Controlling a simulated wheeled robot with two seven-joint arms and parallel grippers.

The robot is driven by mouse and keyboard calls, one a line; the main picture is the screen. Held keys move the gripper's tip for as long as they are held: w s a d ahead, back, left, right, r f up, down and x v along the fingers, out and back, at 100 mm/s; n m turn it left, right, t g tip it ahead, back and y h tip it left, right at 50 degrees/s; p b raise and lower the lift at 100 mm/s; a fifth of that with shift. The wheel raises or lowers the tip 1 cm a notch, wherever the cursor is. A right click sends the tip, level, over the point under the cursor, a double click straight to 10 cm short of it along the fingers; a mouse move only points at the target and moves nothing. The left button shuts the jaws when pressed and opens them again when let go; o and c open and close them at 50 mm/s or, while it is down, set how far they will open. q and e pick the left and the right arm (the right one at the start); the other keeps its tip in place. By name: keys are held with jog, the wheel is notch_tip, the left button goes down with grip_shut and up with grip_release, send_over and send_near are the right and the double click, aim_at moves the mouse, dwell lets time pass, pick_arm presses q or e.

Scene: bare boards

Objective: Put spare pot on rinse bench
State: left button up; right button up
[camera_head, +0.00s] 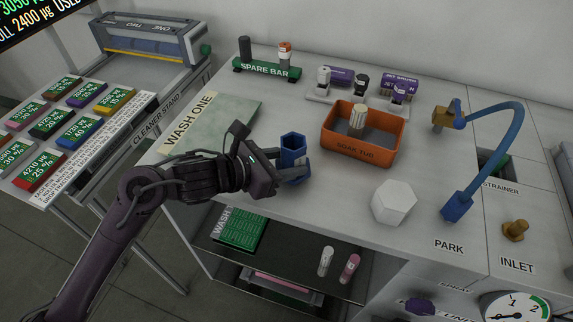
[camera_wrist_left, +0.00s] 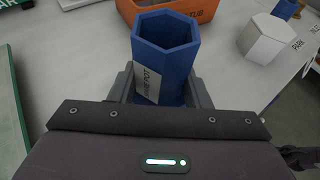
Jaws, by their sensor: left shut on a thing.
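The spare pot is a blue six-sided open pot (camera_head: 293,152) at the middle of the head view. It is upright, and its opening faces up. My left gripper (camera_head: 292,172) comes in from the left and is shut on its lower part. The wrist view shows the pot (camera_wrist_left: 167,55) between both fingers, with a partly hidden white label ending in "POT". The pot is over the pale bench top (camera_head: 310,205); I cannot tell whether its base touches it. No label reading "rinse bench" is legible.
An orange soap tub (camera_head: 362,153) holding a pale brush stands behind right of the pot. A white hexagonal block (camera_head: 394,202) is to the right. A greenish "WASH ONE" mat (camera_head: 215,122) lies left. A blue curved spout (camera_head: 520,130) rises at far right. A shelf (camera_head: 285,258) sits below.

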pick_arm(q)
jog(key=shift+f, duration=0.8)
jog(key=o, duration=0.7)
jog(key=shift+b, duration=0.35)
jog(key=o, duration=0.4)
pick_arm(e)
jog(key=shift+s+a+f, duration=0.25)
